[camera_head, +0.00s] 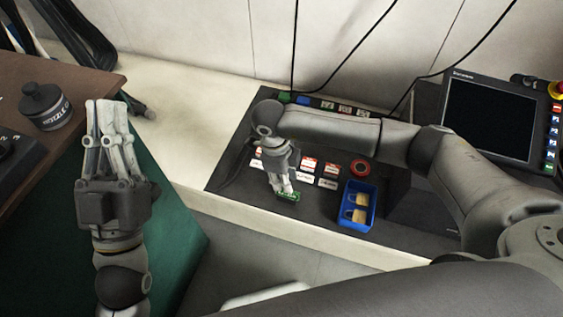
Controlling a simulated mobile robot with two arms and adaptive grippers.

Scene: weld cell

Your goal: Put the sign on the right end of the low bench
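A small green card-like piece (288,197), perhaps the sign, is at the fingertips of my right gripper (283,187), close above the front edge of a dark mat. The fingers point down and partly hide it; I cannot tell whether they grip it. The low bench (190,120) is the long cream surface along the wall, with the dark mat on it. My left gripper (107,104) points up the picture, fingers together and empty, over a green surface at the left, away from the bench.
A blue bin (357,205) with yellowish pieces stands right of the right gripper. A black jar (44,105) stands on the brown table (85,83). Black cables hang behind the mat.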

